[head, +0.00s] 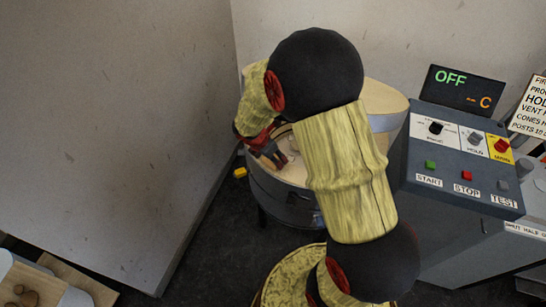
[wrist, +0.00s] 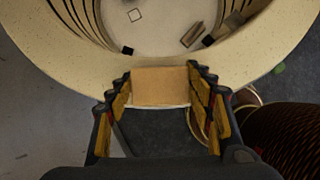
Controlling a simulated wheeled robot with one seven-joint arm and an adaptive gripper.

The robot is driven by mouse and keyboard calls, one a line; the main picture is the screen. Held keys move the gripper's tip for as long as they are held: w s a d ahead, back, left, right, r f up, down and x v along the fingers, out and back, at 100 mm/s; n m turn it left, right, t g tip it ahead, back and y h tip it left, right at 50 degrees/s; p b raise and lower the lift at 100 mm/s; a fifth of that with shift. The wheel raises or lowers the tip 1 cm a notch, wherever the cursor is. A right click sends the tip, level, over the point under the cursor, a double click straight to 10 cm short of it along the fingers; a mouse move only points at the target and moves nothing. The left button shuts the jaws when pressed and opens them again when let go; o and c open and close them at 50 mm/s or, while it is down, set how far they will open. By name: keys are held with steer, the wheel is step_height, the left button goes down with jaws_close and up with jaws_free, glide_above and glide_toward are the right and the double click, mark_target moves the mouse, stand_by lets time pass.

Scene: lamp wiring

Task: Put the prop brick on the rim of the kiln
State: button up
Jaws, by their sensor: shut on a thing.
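The prop brick (wrist: 160,86) is a tan block in the wrist view, between the fingertips of my gripper (wrist: 161,78). The gripper is shut on its two sides. The kiln's pale speckled rim (wrist: 62,62) curves around the brick, which overlaps the near part of the rim in the picture. I cannot tell whether brick and rim touch. In the head view the round grey kiln (head: 285,200) stands behind my arm. My gripper (head: 277,157) shows over its left side, and the arm hides much of the kiln. I cannot make out the brick there.
The kiln's inside (wrist: 165,25) shows a few small pieces on its floor. A control box (head: 455,165) with switches and buttons stands right, below a display (head: 462,90) reading OFF. A coiled dark cable (wrist: 285,135) lies beside the kiln. A wall (head: 110,120) closes the left.

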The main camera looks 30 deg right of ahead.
steer(key=o, duration=1.3)
steer(key=shift+f, duration=0.1)
steer(key=shift+r, duration=0.25)
steer(key=s+a+r+p, duration=0.1)
steer(key=s+a+p, duration=0.15)
steer(key=a, duration=0.95)
steer(key=s+r+m+t+y, duration=0.1)
steer(key=s+r+m, duration=0.2)
steer(key=r+m, duration=0.35)
steer(key=s+r+m+t+y, duration=0.1)
steer(key=s+r+m, duration=0.25)
steer(key=r, duration=0.55)
steer(key=s+r+m+t, duration=0.1)
steer(key=s+r+m, duration=0.35)
steer(key=r, duration=0.35)
steer(key=s+a+r+m+t+y, duration=0.1)
steer(key=s+a+r+m+y, duration=0.1)
steer(key=s+r+m, duration=0.4)
steer(key=shift+s+a+r, duration=0.15)
steer(key=shift+s+r, duration=0.05)
steer(key=shift+s, duration=0.1)
steer(key=shift+m, duration=0.25)
